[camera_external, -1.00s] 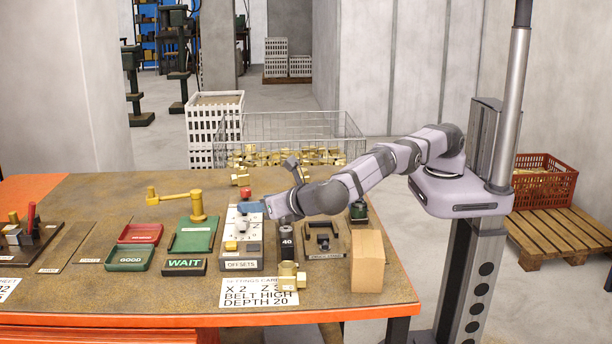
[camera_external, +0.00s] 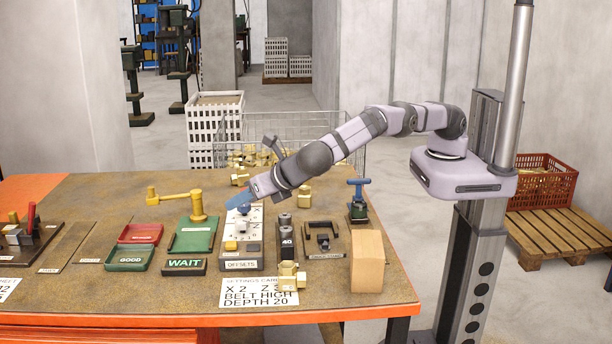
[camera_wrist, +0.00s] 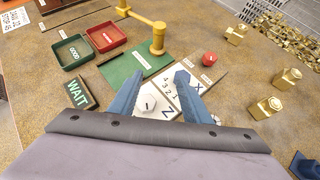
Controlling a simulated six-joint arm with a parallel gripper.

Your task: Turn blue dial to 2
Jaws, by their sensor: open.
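My gripper (camera_external: 239,202) is open, its two blue fingers tilted down over the upper part of the OFFSETS panel (camera_external: 242,265). In the wrist view the gripper (camera_wrist: 159,76) has its fingers well apart, with nothing seen held between them. A blue patch under the gripper in the external view may be the blue dial or a fingertip; I cannot tell which. I cannot read the blue dial's setting.
A blue-handled fixture (camera_external: 358,203) and a cardboard-coloured block (camera_external: 367,262) stand further right.

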